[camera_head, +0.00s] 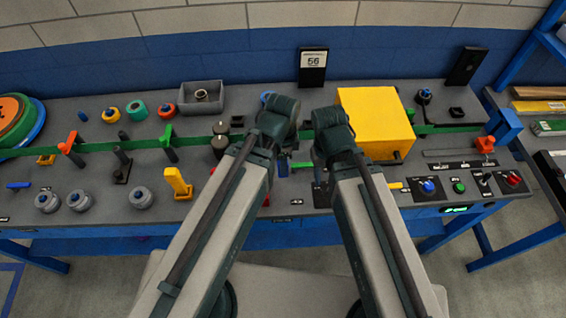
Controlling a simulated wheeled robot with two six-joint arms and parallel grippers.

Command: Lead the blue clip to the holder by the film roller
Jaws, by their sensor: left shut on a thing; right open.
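My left gripper (279,152) is near the middle of the bench, mostly hidden behind its own wrist. It is shut on a small blue piece, which looks like the blue clip (283,167), just above the bench top. My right gripper (318,163) is open close to its right, its fingers mostly hidden by its arm. A green film (110,146) runs across the bench, passing behind both wrists. Dark rollers (220,143) stand by the film, left of my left gripper. I cannot tell which part is the holder.
A yellow box (376,118) stands right of my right wrist. A grey bin (201,97) is at the back left. An upright yellow part (178,183), a green lever (168,137) and an orange lever (71,146) stand on the left. A button panel (466,186) is at the right.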

